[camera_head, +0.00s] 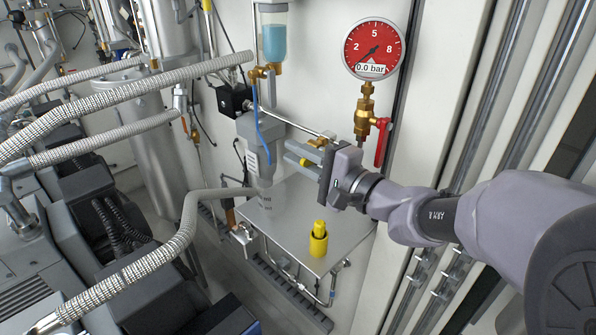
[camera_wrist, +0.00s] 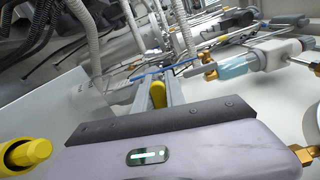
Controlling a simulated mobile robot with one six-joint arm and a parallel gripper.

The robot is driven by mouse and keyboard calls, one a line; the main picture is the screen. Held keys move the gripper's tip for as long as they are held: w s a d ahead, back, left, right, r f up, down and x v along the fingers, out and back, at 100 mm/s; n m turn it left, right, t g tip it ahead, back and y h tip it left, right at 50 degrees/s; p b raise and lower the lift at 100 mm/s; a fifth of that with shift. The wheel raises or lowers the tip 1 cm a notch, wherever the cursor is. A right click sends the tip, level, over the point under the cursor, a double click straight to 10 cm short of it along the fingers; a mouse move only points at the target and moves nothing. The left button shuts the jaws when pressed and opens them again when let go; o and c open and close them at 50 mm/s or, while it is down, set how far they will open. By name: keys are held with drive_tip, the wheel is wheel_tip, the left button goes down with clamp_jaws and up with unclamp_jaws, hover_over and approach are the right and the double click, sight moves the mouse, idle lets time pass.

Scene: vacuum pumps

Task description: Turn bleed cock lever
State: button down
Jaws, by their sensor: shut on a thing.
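My gripper (camera_head: 291,155) reaches in from the right, in front of the wall above the metal box. Its two fingers are closed around a small yellow lever (camera_head: 305,162), which I take to be the bleed cock lever. In the wrist view, the yellow lever (camera_wrist: 158,94) stands between the fingers; the gripper (camera_wrist: 162,84) hides its lower part. The cock's body and pivot are not clear. A red lever (camera_head: 383,143) hangs on the brass fitting below the red gauge, to the right of the gripper and apart from it.
The red gauge (camera_head: 374,48) reads 0.0 bar. A blue-filled bowl (camera_head: 274,42) and grey filter housing (camera_head: 262,135) are close to the fingers. A yellow cap (camera_head: 319,240) stands on the metal box (camera_head: 285,225). Braided hoses (camera_head: 120,95) and pumps crowd the left.

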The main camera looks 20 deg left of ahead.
drive_tip(key=f+n+b, duration=0.1)
drive_tip(key=b, duration=0.2)
drive_tip(key=shift+n, duration=0.3)
drive_tip(key=c, duration=1.4)
unclamp_jaws()
drive_tip(key=v, duration=1.7)
drive_tip(key=shift+s+d, duration=0.2)
